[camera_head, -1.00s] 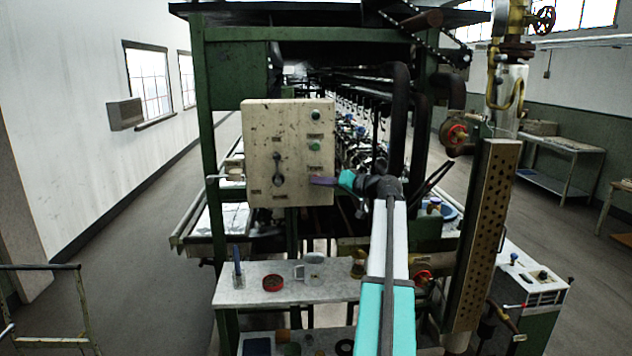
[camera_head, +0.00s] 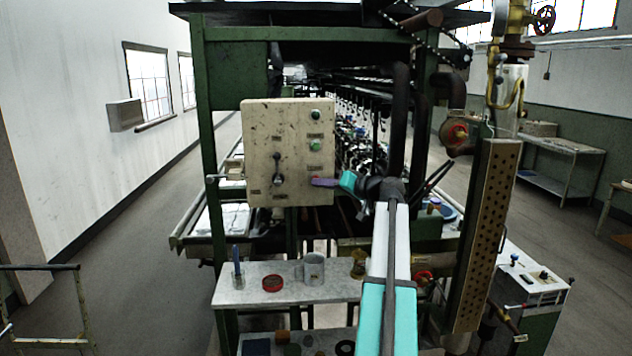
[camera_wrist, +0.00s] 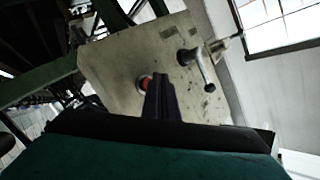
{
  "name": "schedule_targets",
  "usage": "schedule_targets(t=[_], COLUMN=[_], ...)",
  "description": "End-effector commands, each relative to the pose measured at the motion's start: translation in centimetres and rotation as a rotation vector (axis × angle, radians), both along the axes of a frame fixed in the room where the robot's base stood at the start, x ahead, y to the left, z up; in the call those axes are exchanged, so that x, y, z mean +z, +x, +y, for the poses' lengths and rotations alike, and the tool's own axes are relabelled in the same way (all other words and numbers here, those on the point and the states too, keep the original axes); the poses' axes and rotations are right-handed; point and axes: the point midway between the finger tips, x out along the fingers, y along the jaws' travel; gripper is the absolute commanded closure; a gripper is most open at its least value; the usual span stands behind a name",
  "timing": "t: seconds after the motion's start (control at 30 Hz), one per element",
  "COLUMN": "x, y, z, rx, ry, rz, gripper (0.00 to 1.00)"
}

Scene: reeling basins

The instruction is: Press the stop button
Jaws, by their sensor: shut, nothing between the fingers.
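The control panel (camera_head: 258,140) is a worn beige box on the green machine frame. The red stop button (camera_wrist: 145,83) shows in the wrist view, partly hidden behind my fingers. In the head view, a bit of red shows low on the panel's right side, by my fingertips. My gripper (camera_head: 315,181) is shut and empty, its dark fingers pointing left at the button. It also shows in the wrist view (camera_wrist: 159,78). I cannot tell whether the tips touch the button.
A green button (camera_head: 315,145) and a round lamp or button (camera_head: 315,115) sit above the red one. A lever (camera_head: 278,170) sticks out left of my fingers.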

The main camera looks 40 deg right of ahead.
Motion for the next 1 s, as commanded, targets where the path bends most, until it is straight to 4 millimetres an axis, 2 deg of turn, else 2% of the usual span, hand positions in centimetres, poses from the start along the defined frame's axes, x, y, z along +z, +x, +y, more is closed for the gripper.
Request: schedule_targets(t=[0.37,1.0], x=[0.0,-0.1], y=[-0.3,-3.5], z=[0.3,3.0], rx=[0.000,0.000], ry=[0.000,-0.001], rz=[0.000,0.000], gripper=[1.00,1.00])
